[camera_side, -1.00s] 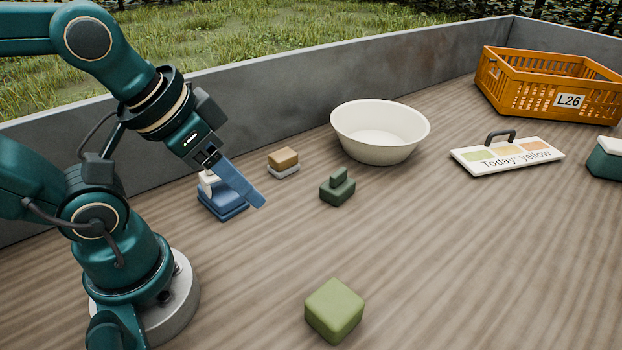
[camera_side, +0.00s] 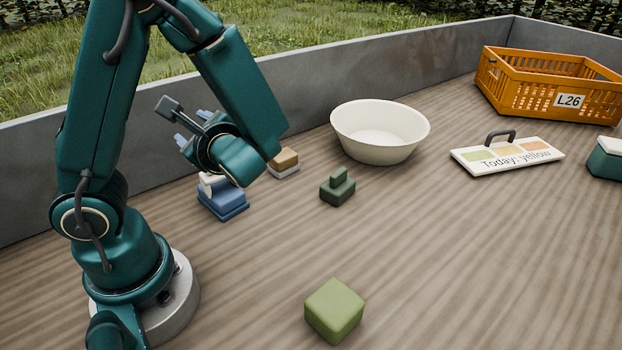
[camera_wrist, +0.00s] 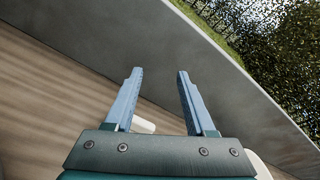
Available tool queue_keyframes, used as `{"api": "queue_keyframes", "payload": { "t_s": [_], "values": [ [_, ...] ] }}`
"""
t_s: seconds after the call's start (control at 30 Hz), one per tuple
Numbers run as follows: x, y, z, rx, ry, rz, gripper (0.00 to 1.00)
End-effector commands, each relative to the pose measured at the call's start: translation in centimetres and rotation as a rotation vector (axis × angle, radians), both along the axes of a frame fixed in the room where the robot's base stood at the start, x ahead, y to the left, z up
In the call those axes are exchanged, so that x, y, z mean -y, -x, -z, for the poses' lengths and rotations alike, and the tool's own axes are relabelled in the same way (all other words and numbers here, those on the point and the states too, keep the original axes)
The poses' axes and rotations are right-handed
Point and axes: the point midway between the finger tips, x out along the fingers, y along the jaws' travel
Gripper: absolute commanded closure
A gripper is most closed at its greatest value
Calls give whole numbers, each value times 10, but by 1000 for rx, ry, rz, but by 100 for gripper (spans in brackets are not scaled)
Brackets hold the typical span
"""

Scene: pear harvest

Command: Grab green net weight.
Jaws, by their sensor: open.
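A dark green block with an upright grip (camera_side: 338,187), which looks like the net weight, stands on the wooden deck in the middle of the side view. A plain light green cube (camera_side: 334,310) lies nearer the camera. My gripper (camera_side: 190,128) is up to the left of the dark green block, clear of the deck and turned toward the back wall. In the wrist view my gripper (camera_wrist: 160,72) has its two blue fingers apart with nothing held between them. Neither green thing shows in the wrist view.
A blue block (camera_side: 222,200) and a tan-topped block (camera_side: 284,162) stand close to my arm. A cream bowl (camera_side: 380,132) is behind the dark green block. A sign board (camera_side: 508,156) and orange crate (camera_side: 548,85) are at right. The grey wall (camera_side: 290,85) runs behind.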

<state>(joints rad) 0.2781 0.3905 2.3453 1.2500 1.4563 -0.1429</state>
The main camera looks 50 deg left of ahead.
Motion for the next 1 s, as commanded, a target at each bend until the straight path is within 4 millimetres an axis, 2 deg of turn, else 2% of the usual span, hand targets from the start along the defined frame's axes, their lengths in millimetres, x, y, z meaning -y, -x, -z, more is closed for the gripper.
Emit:
{"api": "queue_keyframes", "payload": {
  "t_s": [0.13,0.27,0.4,0.5,0.6,0.7,0.83,1.0],
  "values": [
    [2,-50,-4,-130,-222,244,45],
    [21,-97,4,-211,-384,481,45],
    [56,-140,28,-273,-519,762,45],
    [87,-161,55,-300,-584,967,45],
    [115,-172,80,-312,-615,1136,45],
    [132,-175,99,-313,-618,1252,45],
    [140,-171,115,-303,-581,1326,45],
    [139,-177,120,-289,-551,1341,45]
  ]
}}
